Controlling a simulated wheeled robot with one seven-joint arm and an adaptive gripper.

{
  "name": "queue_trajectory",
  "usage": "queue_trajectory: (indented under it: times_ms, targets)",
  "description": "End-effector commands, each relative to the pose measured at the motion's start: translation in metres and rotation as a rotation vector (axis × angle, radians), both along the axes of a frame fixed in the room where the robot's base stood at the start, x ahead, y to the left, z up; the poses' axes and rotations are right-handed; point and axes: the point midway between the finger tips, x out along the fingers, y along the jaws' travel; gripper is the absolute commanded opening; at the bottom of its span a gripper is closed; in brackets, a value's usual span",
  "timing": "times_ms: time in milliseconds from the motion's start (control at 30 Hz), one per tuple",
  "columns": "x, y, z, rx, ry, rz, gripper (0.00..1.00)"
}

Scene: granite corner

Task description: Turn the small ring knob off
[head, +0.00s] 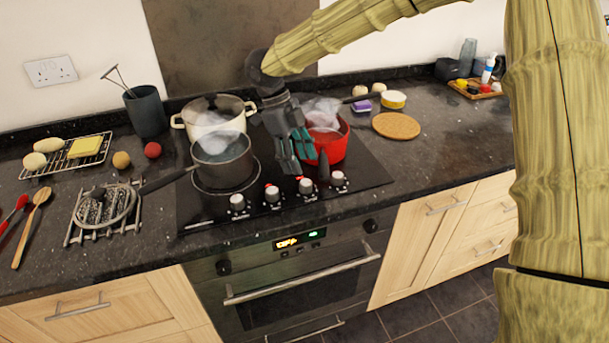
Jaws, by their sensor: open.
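Several silver knobs stand in a row along the front of the black hob (360,187): a far left knob (237,203), a second (272,195), a third (305,187) and a far right one (338,180). Small red lights glow by some of the middle knobs. Which knob serves the small ring is not readable here, nor are the pointer angles. My gripper (307,170), dark with teal pads, is open and points down just above and behind the two right knobs, in front of the red pot (337,144). Whether a fingertip touches a knob cannot be told.
A steaming grey saucepan (223,168) sits front left on the hob, its handle reaching left. A cream pot (204,119) stands behind it. The oven (300,271) is below.

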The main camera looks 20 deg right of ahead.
Motion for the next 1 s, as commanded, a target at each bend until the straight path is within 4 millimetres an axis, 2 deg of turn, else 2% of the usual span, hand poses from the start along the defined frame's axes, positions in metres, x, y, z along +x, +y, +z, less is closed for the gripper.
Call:
queue_trajectory:
  times_ms: [33,200,400,800,867,1000]
  targets:
    - [-0.002,-0.002,-0.011,-0.002,0.008,0.001,0.51]
    - [-0.006,-0.007,-0.036,-0.001,0.009,0.001,0.51]
    - [-0.011,-0.012,-0.054,-0.003,0.008,0.001,0.51]
    - [-0.013,-0.013,-0.061,-0.002,0.007,0.002,0.51]
    - [-0.013,-0.013,-0.061,-0.002,0.007,0.002,0.44]
    - [-0.013,-0.013,-0.061,-0.001,0.007,0.003,0.18]
